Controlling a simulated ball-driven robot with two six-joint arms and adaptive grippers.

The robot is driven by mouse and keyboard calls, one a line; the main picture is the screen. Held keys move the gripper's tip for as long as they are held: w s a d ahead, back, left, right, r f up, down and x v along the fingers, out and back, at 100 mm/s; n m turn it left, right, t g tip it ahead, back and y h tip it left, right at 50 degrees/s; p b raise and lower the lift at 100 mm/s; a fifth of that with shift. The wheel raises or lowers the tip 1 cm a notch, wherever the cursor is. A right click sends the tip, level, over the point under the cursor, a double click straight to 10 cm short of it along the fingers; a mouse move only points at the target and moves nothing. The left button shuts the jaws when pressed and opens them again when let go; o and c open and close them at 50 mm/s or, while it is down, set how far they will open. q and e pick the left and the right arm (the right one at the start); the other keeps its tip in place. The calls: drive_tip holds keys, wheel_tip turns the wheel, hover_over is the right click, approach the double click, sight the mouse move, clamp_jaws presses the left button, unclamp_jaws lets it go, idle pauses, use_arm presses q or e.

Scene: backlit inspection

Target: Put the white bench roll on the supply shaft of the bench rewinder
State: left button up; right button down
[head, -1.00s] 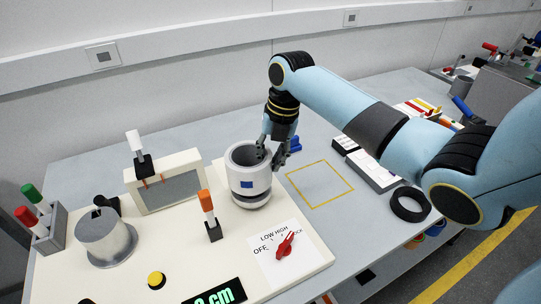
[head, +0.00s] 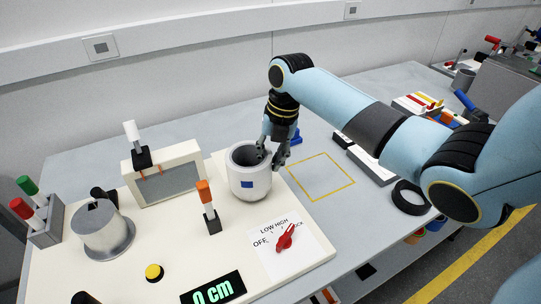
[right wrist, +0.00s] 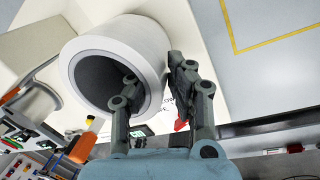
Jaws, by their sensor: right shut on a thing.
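The white bench roll (head: 247,187), a thick hollow cylinder with a blue square on its side, stands upright on the cream base of the bench rewinder (head: 130,237). My right gripper (head: 271,155) is shut on the roll's wall at its right rim. In the right wrist view the roll (right wrist: 138,35) shows one finger inside its dark bore and the other outside. The supply shaft is hidden, so I cannot tell how far the roll is seated on it. My left gripper is not in view.
A metal drum (head: 102,230) stands at the left of the base. An upright framed plate (head: 168,175), an orange-topped lever (head: 205,195) and a red knob (head: 286,236) are near the roll. A yellow-outlined square (head: 320,177) on the table is empty. A black ring (head: 410,197) lies farther right.

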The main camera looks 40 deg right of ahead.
drive_tip(key=shift+r, duration=0.15)
drive_tip(key=shift+r+p, duration=0.15)
drive_tip(key=shift+p, duration=0.25)
drive_tip(key=shift+d, duration=0.15)
idle(0.5)
drive_tip(key=shift+f, duration=0.25)
idle(0.5)
idle(0.4)
drive_tip(key=shift+r+p, duration=0.2)
drive_tip(key=shift+p, duration=0.2)
drive_tip(key=c, duration=1.2)
unclamp_jaws()
drive_tip(key=shift+o, duration=0.2)
drive_tip(key=shift+s+f, duration=0.1)
